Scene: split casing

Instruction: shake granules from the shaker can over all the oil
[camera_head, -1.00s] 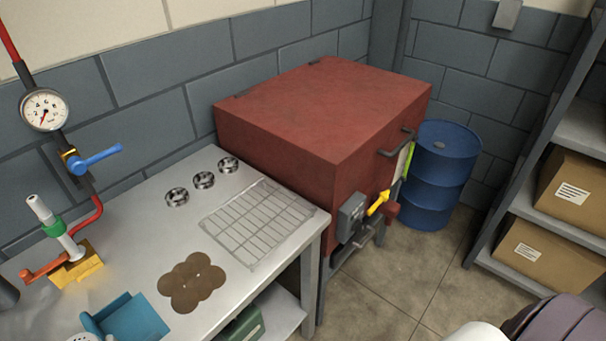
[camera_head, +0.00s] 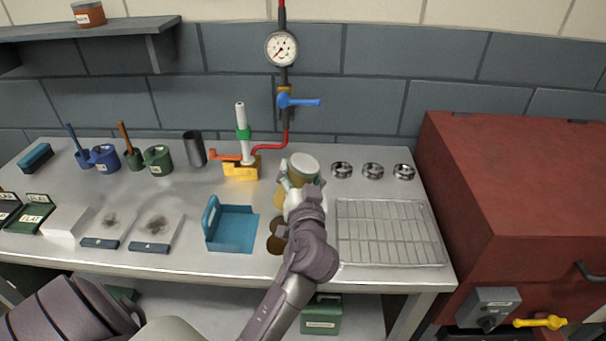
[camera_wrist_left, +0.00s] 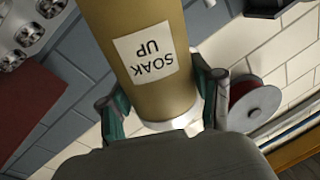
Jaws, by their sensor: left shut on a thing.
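My left gripper (camera_head: 297,188) is shut on the shaker can (camera_head: 304,165), raised over the middle of the bench. In the left wrist view the can (camera_wrist_left: 150,88) is a tan cylinder between the fingers, its "SOAK UP" label upside down in that picture. The oil (camera_head: 276,244) is a dark brown patch on the bench, just below and left of the gripper and partly hidden by my arm. A tan area shows just above it; I cannot tell whether it is can or granules. My right gripper is out of view.
A blue tray (camera_head: 232,230) stands left of the oil, a wire rack (camera_head: 388,232) right of it. Three metal rings (camera_head: 372,171) lie behind the rack. A yellow-based pump (camera_head: 240,168) and red pipe stand behind. A red cabinet (camera_head: 520,210) is at the right.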

